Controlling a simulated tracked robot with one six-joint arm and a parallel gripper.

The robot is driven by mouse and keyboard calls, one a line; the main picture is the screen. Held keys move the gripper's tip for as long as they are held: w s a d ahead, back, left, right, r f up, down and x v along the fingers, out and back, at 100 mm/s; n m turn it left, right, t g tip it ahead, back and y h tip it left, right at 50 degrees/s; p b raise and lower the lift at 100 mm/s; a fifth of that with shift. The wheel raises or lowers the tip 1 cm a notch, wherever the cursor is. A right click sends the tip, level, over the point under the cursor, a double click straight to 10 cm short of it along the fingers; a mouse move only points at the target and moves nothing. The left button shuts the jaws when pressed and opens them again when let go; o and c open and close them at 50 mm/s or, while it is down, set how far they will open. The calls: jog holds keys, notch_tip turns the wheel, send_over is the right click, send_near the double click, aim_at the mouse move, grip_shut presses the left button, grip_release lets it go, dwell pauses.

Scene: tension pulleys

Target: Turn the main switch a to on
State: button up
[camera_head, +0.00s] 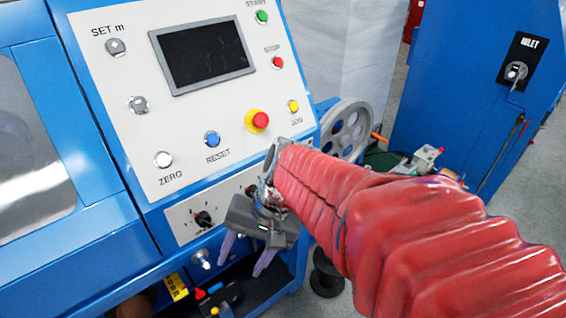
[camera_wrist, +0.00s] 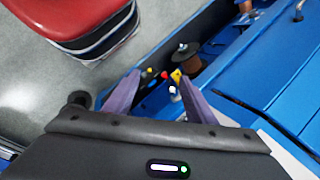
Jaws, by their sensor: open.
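My gripper (camera_head: 246,258) hangs fingers-down in front of the lower part of the blue machine, with its two purple fingers apart and empty. In the wrist view my gripper (camera_wrist: 158,85) also shows open, with nothing between the fingertips. A second dark knob (camera_head: 250,190) is partly hidden behind my gripper. A silver switch (camera_head: 201,258) sits on the blue face below the panel. No label readable here says which is main switch a.
The main panel (camera_head: 195,150) holds a dark screen (camera_head: 202,51), several buttons and a red emergency stop (camera_head: 258,121). A handwheel (camera_head: 348,132) stands right of it. A blue cabinet (camera_head: 460,70) with an INLET switch (camera_head: 515,72) is at right. Grey floor shows between.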

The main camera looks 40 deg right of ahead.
jog(key=w+d+f+m+t+y, duration=0.1)
jog(key=w+d+m+t+y, duration=0.25)
jog(key=d+m, duration=0.4)
jog(key=w+d+f+m+t+y, duration=0.25)
jog(key=d+m+t, duration=0.3)
jog(key=m, duration=0.35)
jog(key=s+d+f+m+t+h, duration=0.1)
jog(key=s+d+m+t+h, duration=0.1)
jog(key=d+m, duration=0.4)
jog(key=s+d+f+m+t+h, duration=0.1)
jog(key=d+m+t+h, duration=0.4)
jog(key=d, duration=0.7)
jog(key=shift+s+d+f+m+h, duration=0.3)
jog(key=shift+s+m+h, duration=0.35)
jog(key=shift+h, duration=0.35)
jog(key=shift+w, duration=0.1)
jog(key=w+a, duration=0.1)
jog(key=w, duration=1.2)
jog(key=shift+w, duration=0.3)
